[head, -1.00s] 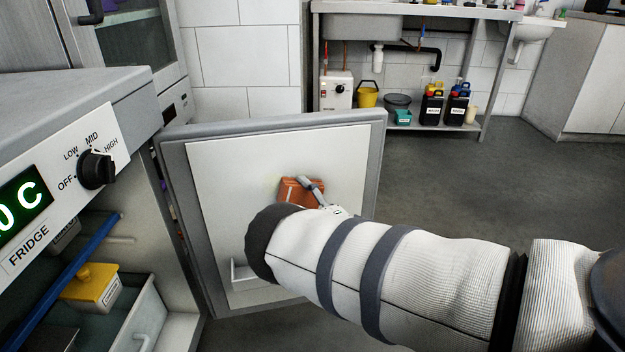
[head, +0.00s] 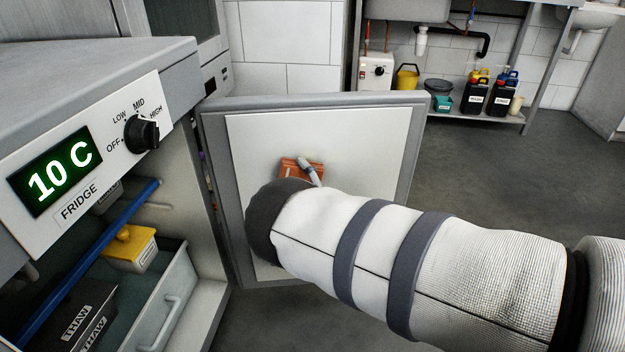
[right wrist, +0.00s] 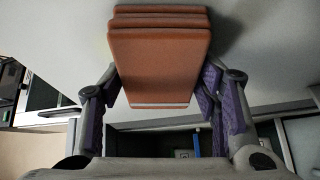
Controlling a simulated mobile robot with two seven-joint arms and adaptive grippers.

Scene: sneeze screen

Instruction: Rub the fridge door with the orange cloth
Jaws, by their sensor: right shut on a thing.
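The fridge door (head: 350,135) stands open, with its white inner panel facing me in the head view. The orange cloth (head: 290,168) is a folded stack against or just in front of that panel; I cannot tell if it touches. In the right wrist view the cloth (right wrist: 160,60) fills the space between the fingers of my right gripper (right wrist: 160,100), which is shut on it. In the head view my right arm hides most of that gripper, with one finger (head: 310,172) showing beside the cloth. My left gripper is not in view.
The fridge body (head: 100,75) stands at the left, its display reading 10 C. Inside are a yellow-lidded tub (head: 130,248), dark boxes marked THAW (head: 75,318) and a drawer (head: 165,305). A sink bench (head: 465,115) stands behind the door. Floor to the right is clear.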

